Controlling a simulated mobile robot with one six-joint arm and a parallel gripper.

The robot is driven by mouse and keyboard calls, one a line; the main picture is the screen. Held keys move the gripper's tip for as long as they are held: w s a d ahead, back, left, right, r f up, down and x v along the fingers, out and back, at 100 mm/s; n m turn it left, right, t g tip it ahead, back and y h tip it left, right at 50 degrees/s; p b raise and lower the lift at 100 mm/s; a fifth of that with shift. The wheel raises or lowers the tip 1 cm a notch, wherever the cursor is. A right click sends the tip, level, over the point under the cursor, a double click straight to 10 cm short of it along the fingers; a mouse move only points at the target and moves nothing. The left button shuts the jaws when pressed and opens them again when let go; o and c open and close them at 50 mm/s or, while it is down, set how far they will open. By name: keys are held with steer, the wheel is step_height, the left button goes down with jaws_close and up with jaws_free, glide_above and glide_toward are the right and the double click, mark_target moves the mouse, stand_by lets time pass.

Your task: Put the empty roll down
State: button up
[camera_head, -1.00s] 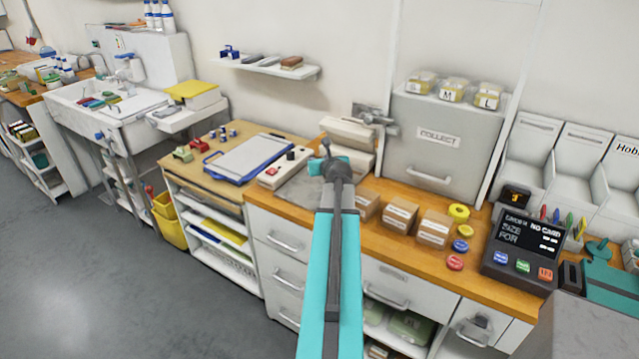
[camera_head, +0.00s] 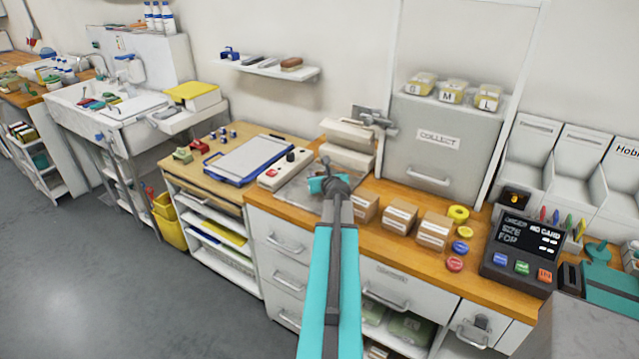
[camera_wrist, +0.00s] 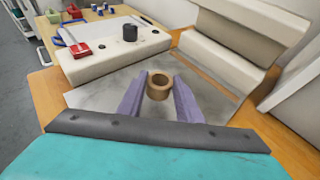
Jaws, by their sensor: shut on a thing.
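The empty roll (camera_wrist: 160,85) is a small brown ring-shaped core. In the wrist view it sits between the two purple fingers of my gripper (camera_wrist: 160,97), which is shut on it. Behind and below it is a grey metal plate (camera_wrist: 100,98) on the wooden counter; I cannot tell whether the roll touches the plate. In the head view my gripper (camera_head: 322,184) is over the grey plate (camera_head: 297,194), and my arm hides the roll there.
A white device (camera_head: 286,168) with a red switch and black knob stands beside the plate. A cream two-tier unit (camera_head: 347,146) is behind it. Cardboard boxes (camera_head: 399,215), coloured rolls (camera_head: 459,215) and an order terminal (camera_head: 520,252) stand to the right.

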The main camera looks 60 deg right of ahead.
steer(key=shift+f, duration=1.35)
steer(key=shift+f, duration=0.1)
steer(key=o, duration=1)
steer(key=shift+a, duration=0.1)
steer(key=shift+b+v, duration=0.9)
steer(key=shift+v, duration=3.7)
steer(key=shift+r+p, duration=0.3)
steer(key=shift+p, duration=0.9)
steer(key=shift+s+a+r+p, duration=0.1)
steer(key=shift+a+r+p, duration=0.1)
steer(key=shift+p, duration=0.4)
